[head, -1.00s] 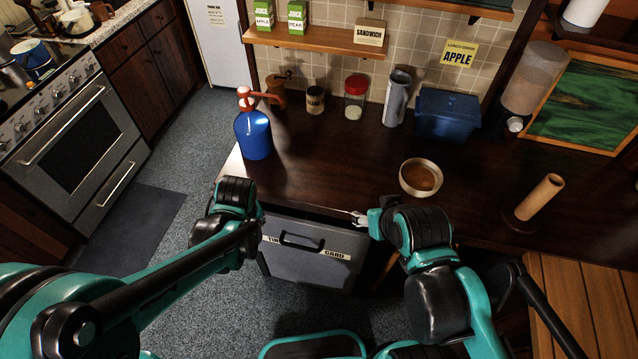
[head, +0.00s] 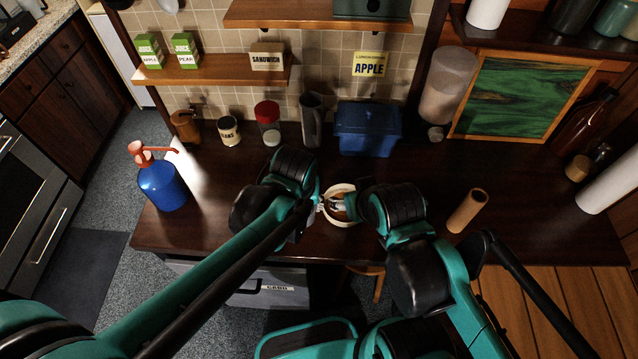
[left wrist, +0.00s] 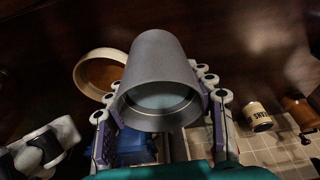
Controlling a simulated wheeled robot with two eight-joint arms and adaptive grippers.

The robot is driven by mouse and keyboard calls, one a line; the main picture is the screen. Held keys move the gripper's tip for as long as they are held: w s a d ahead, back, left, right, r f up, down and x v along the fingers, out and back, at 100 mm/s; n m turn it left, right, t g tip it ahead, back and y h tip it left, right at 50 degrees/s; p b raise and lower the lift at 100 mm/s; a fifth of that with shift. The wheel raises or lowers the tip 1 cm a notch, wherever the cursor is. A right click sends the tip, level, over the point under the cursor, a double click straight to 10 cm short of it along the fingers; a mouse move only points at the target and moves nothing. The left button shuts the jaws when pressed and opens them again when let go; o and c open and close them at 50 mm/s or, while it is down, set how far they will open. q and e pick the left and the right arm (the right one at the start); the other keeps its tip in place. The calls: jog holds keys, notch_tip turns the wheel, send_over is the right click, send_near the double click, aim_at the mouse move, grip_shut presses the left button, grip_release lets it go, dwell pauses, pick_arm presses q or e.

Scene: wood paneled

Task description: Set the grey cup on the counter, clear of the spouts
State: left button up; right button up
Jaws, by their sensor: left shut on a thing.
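The grey cup (left wrist: 158,75) is in my left gripper (left wrist: 157,88), which is shut on it, one finger on each side. Its open rim faces the left wrist camera and a pale surface shows inside. In the head view my left forearm hides the cup, so I cannot tell whether it touches the dark counter (head: 230,215).
A pale bowl (head: 331,240) is close beside both grippers. A blue siphon bottle (head: 162,186) stands left. A jar (head: 229,131), red-lidded jar (head: 267,122), grey pitcher (head: 312,120) and blue bin (head: 367,130) line the back. A brown tube (head: 467,211) stands right.

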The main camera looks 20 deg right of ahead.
pick_arm(q)
jog(key=shift+d+r, duration=0.2)
jog(key=shift+d, duration=0.35)
jog(key=shift+w+f, duration=0.15)
jog(key=shift+w, duration=0.15)
jog(key=w+a+f, duration=0.2)
jog(key=w+a+f+b, duration=0.1)
jog(key=w+a+f, duration=0.1)
jog(key=w+a, duration=0.1)
jog(key=w+a+f+b, duration=0.1)
jog(key=w+a+f, duration=0.1)
jog(key=shift+w+a+f, duration=0.25)
jog(key=shift+w+a, duration=0.05)
jog(key=shift+a, duration=0.1)
jog(key=shift+f+b, duration=0.9)
jog(key=shift+f, duration=1.1)
jog(key=shift+f, duration=0.2)
jog(key=o, duration=1.5)
jog(key=shift+c, duration=0.2)
